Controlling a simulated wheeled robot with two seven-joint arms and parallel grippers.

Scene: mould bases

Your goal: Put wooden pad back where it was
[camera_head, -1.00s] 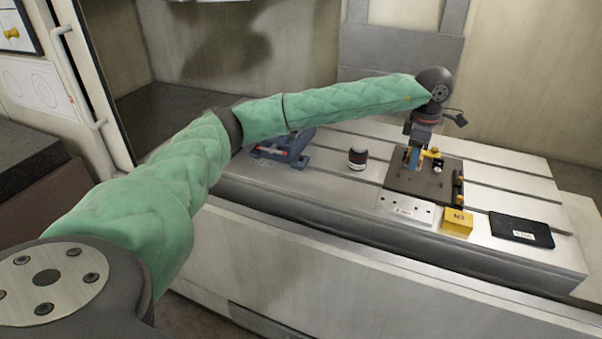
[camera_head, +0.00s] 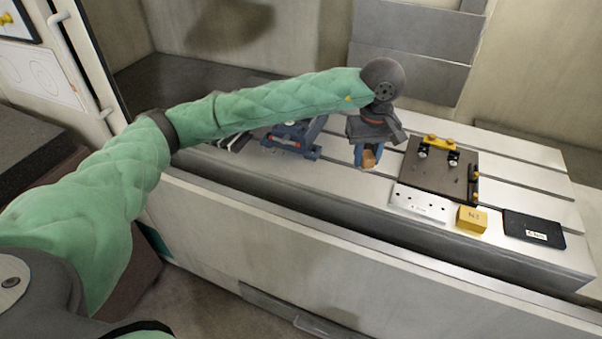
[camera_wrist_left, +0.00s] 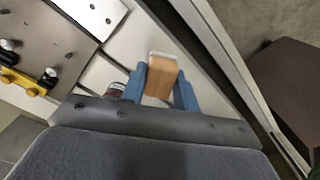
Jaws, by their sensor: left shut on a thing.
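The wooden pad (camera_wrist_left: 161,82) is a small orange-brown block with a pale end. It sits between the blue fingers of my left gripper (camera_wrist_left: 160,88) in the left wrist view. In the head view my left gripper (camera_head: 367,155) points down over the slotted machine table (camera_head: 340,178), left of the dark mould plate, with the wooden pad (camera_head: 370,160) partly hidden between its fingers. I cannot tell how far the pad is above the table. My right gripper is not in view.
The dark mould plate (camera_head: 440,172) carries yellow and black clamps (camera_head: 438,143). A white drilled plate (camera_head: 418,205), a yellow block (camera_head: 472,219) and a black tablet-like slab (camera_head: 534,229) lie along the front. A blue vise (camera_head: 293,137) stands to the left.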

